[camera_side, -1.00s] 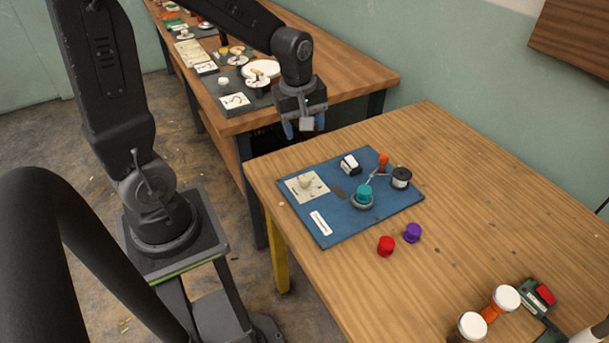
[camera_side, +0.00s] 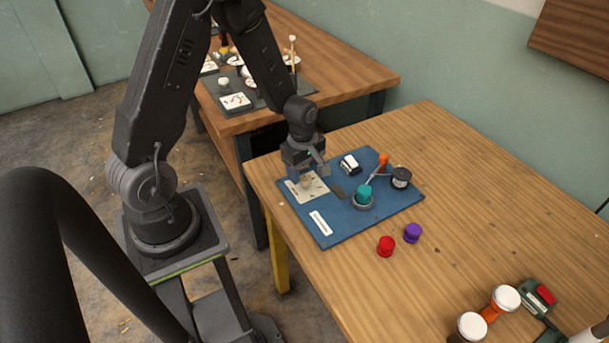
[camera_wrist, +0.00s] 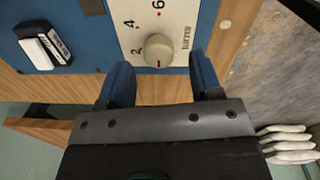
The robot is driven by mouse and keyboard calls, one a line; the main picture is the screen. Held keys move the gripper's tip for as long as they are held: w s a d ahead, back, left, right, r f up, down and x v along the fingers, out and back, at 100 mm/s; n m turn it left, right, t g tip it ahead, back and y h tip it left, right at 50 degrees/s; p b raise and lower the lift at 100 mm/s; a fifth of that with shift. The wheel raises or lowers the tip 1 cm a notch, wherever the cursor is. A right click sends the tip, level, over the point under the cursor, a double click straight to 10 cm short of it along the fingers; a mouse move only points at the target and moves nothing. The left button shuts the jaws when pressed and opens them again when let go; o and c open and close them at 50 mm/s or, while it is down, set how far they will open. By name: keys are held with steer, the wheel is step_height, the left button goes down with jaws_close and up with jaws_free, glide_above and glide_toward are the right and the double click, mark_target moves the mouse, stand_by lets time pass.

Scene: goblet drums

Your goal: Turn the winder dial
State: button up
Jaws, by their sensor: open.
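The winder dial is a round cream knob (camera_wrist: 159,45) on a white plate (camera_wrist: 190,20) printed with numbers and the word "turns". In the side view, the plate (camera_side: 316,191) is at the left of the blue board (camera_side: 335,225), and the knob is partly hidden by my gripper (camera_side: 307,172). In the wrist view my gripper (camera_wrist: 161,80) is open, its two blue fingers apart and empty. The knob appears just beyond the fingertips, roughly centred between them. I cannot tell whether either finger touches it.
Red (camera_side: 386,246) and purple (camera_side: 412,233) pieces lie in front.

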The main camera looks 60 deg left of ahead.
steer(key=shift+f, duration=1.15)
steer(key=shift+c, duration=0.2)
steer(key=c, duration=0.9)
steer(key=shift+m, duration=0.3)
steer(key=m, duration=0.5)
steer(key=shift+w+m, duration=0.1)
steer(key=shift+m, duration=0.2)
steer(key=m, duration=0.5)
steer(key=shift+m, duration=0.4)
